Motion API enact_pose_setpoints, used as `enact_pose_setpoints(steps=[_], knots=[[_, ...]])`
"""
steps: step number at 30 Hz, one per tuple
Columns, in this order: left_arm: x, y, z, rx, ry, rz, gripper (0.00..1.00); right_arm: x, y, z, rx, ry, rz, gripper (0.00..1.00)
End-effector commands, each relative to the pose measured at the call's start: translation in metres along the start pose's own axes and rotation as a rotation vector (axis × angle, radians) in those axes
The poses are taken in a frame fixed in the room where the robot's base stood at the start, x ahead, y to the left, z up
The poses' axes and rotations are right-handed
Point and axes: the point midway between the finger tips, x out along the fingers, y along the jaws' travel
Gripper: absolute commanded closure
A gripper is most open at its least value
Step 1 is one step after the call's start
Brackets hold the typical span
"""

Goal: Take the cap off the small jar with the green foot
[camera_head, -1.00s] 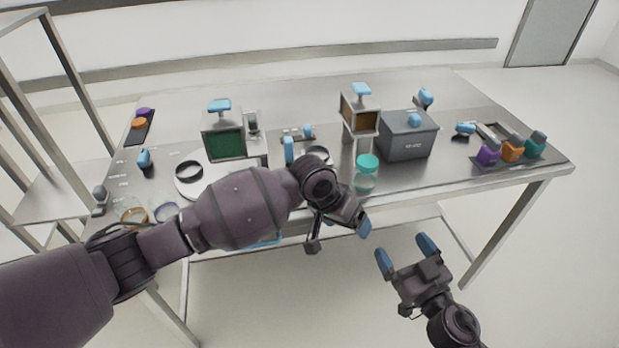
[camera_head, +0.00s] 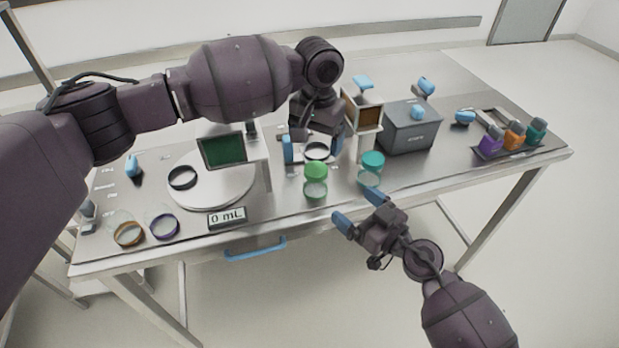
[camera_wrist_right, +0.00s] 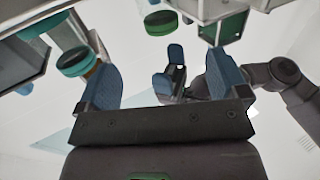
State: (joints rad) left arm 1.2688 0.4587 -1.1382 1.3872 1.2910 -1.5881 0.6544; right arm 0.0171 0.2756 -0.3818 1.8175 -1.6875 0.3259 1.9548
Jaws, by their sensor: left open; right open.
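A small clear jar (camera_head: 315,190) with a green cap (camera_head: 316,170) stands upright near the table's front edge; its foot looks green too. The cap also shows at the top of the right wrist view (camera_wrist_right: 160,22). A similar jar with a teal cap (camera_head: 372,160) stands to its right. My left gripper (camera_head: 313,150) is open and empty, pointing down just behind the green-capped jar. My right gripper (camera_head: 357,208) is open and empty, in front of the table edge, below and right of that jar. Neither gripper visibly touches a jar.
A scale with a green screen (camera_head: 222,150) and a round plate stands left. A grey box (camera_head: 408,130) and a wood-lined stand (camera_head: 362,112) are behind the teal-capped jar.

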Motion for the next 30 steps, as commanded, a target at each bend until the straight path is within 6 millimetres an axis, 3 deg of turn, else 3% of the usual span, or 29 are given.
enact_pose_setpoints(steps=[5, 18, 24, 30], knots=[[0.0, 0.0, 0.0, -0.001, -0.001, 0.0, 0.16, 0.017, 0.0, -0.001, 0.0, 0.002, -0.001, 0.07], [0.0, 0.0, 0.0, 0.0, 0.0, 0.0, 0.16, 0.084, -0.001, -0.001, 0.0, 0.002, -0.001, 0.07], [0.0, 0.0, 0.0, 0.0, 0.0, 0.0, 0.16, 0.101, 0.0, 0.0, -0.001, 0.001, -0.001, 0.07], [0.0, 0.0, 0.0, 0.0, 0.0, 0.0, 0.16, 0.107, 0.0, -0.001, -0.001, 0.001, 0.0, 0.07]])
